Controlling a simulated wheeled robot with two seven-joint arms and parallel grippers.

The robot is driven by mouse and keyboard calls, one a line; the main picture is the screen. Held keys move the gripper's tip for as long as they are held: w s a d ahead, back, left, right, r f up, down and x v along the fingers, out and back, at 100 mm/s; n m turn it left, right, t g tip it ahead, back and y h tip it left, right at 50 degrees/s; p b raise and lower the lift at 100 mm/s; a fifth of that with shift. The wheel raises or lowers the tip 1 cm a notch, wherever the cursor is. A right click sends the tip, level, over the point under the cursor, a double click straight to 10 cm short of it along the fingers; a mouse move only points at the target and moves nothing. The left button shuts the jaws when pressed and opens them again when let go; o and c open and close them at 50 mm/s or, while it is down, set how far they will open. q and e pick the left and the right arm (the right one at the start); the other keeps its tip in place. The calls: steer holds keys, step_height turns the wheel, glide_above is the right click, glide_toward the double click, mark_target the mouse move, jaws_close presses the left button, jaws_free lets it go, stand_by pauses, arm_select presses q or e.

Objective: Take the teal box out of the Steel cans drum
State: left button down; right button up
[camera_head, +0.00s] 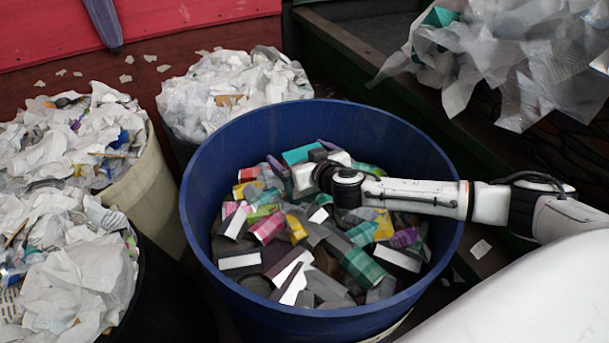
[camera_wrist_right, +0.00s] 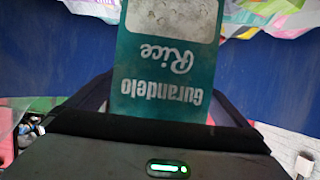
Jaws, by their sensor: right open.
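The teal box (camera_head: 300,154) lies among the cans near the far side of the blue drum (camera_head: 215,235). In the right wrist view the teal box (camera_wrist_right: 160,85) shows white lettering, upside down, and a pale panel. My right gripper (camera_head: 300,162) reaches into the drum from the right, its jaws open at the box. In the wrist view the box lies between the two fingers (camera_wrist_right: 158,88), with its near end hidden by the gripper body. I cannot tell whether either finger touches it. My left gripper is not in view.
The drum's high rim surrounds my right arm, and several cans and cartons fill it. Containers heaped with crumpled paper stand at the left (camera_head: 65,265) and behind (camera_head: 235,90). More paper and plastic (camera_head: 520,60) hangs at the upper right.

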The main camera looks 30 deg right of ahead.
steer(key=shift+w+f, duration=0.1)
steer(key=shift+w, duration=0.05)
steer(key=c, duration=1.4)
